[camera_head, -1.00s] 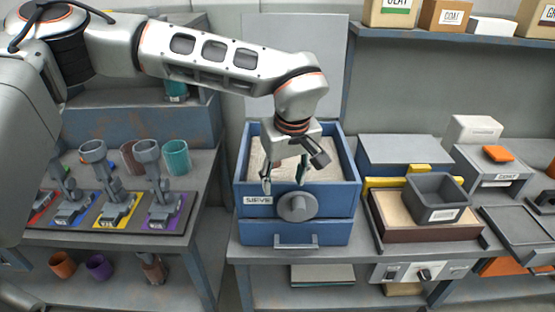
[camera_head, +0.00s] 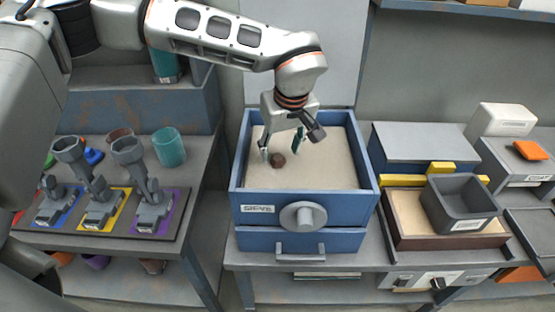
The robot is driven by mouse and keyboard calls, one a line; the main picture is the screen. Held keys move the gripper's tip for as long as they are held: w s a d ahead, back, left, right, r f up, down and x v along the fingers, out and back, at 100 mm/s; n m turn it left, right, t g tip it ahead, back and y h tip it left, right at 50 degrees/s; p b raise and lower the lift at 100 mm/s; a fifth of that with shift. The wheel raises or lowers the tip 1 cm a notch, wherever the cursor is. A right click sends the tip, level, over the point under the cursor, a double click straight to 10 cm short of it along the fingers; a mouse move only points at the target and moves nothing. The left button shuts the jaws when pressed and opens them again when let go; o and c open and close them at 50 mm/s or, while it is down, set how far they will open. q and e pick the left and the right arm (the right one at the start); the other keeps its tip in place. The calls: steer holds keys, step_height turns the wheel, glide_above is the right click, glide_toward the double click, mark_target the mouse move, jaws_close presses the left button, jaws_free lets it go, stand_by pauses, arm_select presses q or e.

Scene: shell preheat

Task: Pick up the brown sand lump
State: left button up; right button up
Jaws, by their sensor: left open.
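The brown sand lump (camera_head: 278,160) is a small dark brown ball lying on the pale sand in the blue sieve box (camera_head: 309,198), left of the sand's middle. My left gripper (camera_head: 281,150) is open, its fingers pointing down over the sand. One fingertip is on each side of the lump in the picture. I cannot tell whether the fingers touch the sand or the lump. My right gripper is not in view.
The sieve's grey knob (camera_head: 303,216) faces front. Left stands a bench with a teal cup (camera_head: 169,147) and grey holders on coloured pads. Right are a grey bin (camera_head: 459,205) on a sand tray (camera_head: 409,220) and an orange block (camera_head: 530,151).

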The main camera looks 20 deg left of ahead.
mark_target(278, 158)
arm_select(q)
steer(key=x, duration=0.4)
steer(key=shift+a+f, duration=0.1)
steer(key=shift+f, duration=0.05)
steer(key=shift+c, duration=0.4)
steer(key=c, duration=1.2)
steer(key=shift+o, duration=0.2)
